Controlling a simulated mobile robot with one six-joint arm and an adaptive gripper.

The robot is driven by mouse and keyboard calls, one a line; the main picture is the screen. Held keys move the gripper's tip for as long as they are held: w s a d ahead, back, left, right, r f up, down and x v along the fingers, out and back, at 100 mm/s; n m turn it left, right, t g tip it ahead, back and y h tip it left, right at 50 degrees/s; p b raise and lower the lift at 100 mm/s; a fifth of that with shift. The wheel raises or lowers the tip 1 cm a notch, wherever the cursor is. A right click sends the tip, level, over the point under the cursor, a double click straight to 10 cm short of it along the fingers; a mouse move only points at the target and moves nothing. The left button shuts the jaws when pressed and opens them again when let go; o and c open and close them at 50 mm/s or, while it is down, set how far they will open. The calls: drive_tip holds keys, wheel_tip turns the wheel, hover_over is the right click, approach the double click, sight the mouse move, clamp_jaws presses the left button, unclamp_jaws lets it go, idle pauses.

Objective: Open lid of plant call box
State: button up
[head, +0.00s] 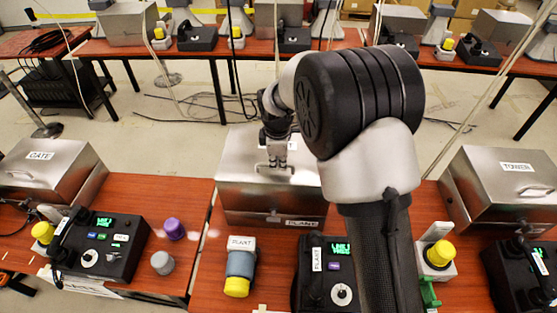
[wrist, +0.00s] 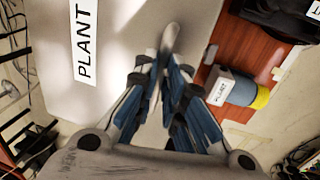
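The plant call box is a metal box (head: 240,200) in the middle of the near tables. My gripper (head: 275,158) reaches down from above to the lid handle (head: 275,169). In the wrist view, the blue and grey fingers of my gripper (wrist: 163,66) are close together on either side of the grey handle (wrist: 172,36) and appear shut on it. The lid's PLANT label (wrist: 86,45) lies left of the fingers. My arm hides the box's right side.
A PLANT-labelled grey and yellow cylinder (head: 240,270) and a black phone (head: 318,275) stand in front of the box. The GATE box (head: 45,172) is left and the TOWER box (head: 500,188) is right. Tables with more phones stand behind.

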clamp_jaws()
